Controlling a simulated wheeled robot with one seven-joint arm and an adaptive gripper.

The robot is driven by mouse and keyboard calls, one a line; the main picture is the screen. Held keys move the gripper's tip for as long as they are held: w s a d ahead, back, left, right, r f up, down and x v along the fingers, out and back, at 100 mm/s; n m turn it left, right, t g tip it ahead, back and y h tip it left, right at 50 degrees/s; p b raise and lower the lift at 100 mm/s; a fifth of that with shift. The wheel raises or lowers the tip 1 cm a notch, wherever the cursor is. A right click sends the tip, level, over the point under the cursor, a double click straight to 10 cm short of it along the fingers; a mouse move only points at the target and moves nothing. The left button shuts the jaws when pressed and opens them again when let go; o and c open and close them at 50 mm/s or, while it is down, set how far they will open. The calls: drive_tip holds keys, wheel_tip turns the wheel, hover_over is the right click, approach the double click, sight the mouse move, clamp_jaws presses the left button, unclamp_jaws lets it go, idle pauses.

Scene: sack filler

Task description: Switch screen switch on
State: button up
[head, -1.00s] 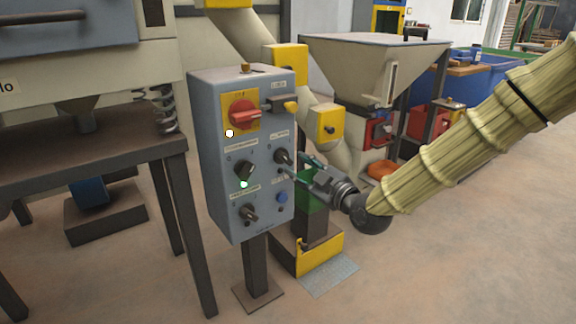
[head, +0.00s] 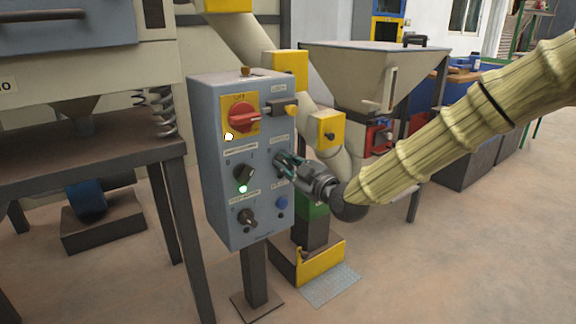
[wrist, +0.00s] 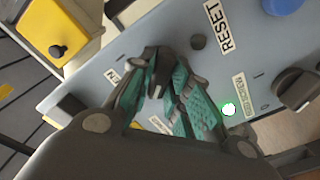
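The grey control panel (head: 228,215) stands on a post and carries several knobs. The dark knob that I take for the screen switch (wrist: 162,72) is at mid height on the panel's right side. Its label is too small or too covered to read. My gripper (head: 283,162) is at this knob, coming from the right. In the wrist view, the teal-padded fingers (wrist: 166,88) lie on either side of the knob and appear closed against it. The fingers hide much of the knob and the labels beside it.
The red main switch (head: 241,116) on a yellow plate is above left. The left middle knob (head: 243,174) has a lit green lamp (head: 243,189) beneath it. A lower knob (head: 247,217) and blue reset button (head: 281,202) sit below. A dark table (head: 95,165) stands left.

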clamp_jaws()
drive_tip(key=shift+r+p, duration=0.1)
drive_tip(key=shift+p, duration=0.2)
drive_tip(key=shift+r+m+p, duration=0.15)
drive_tip(key=shift+m+p, duration=0.75)
drive_tip(key=shift+p, duration=0.25)
drive_tip(key=m+p, duration=0.5)
drive_tip(key=p, duration=0.1)
drive_tip(key=shift+w+d, duration=0.15)
drive_tip(key=m+p, duration=0.3)
drive_tip(key=m, duration=0.2)
drive_tip(key=shift+d, duration=0.1)
drive_tip(key=shift+w+m+p, duration=0.1)
drive_tip(key=shift+m+p, duration=1.15)
drive_tip(key=shift+m, duration=0.75)
drive_tip(key=shift+f, duration=0.2)
